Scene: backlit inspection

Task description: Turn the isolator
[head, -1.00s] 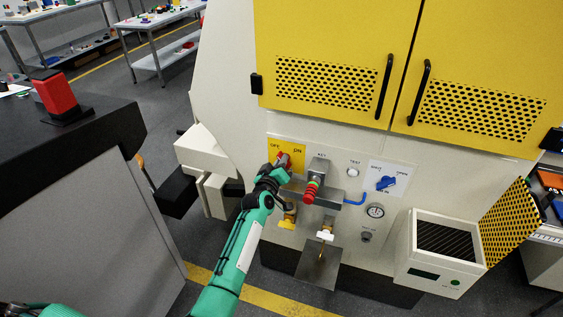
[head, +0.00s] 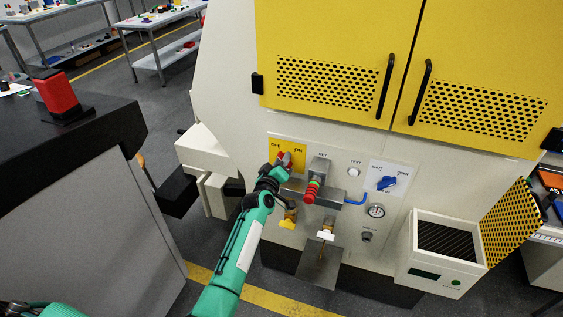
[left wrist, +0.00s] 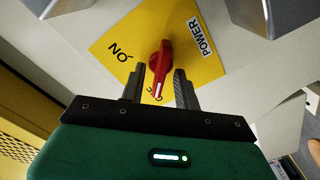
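The isolator is a red rotary handle (left wrist: 161,66) on a yellow plate (left wrist: 118,50) marked ON, POWER and a partly hidden third word. In the left wrist view its white-lined end points toward that hidden word, which reads OFF in the head view. My right gripper is not in view.
Right of the plate are a key fixture with a red-ringed grip (head: 312,190), a blue knob (head: 386,182), a gauge (head: 376,211) and a blue lever (head: 356,200). A yellow valve (head: 288,218) sits just below my gripper. A grey shelf (head: 320,265) juts out lower down.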

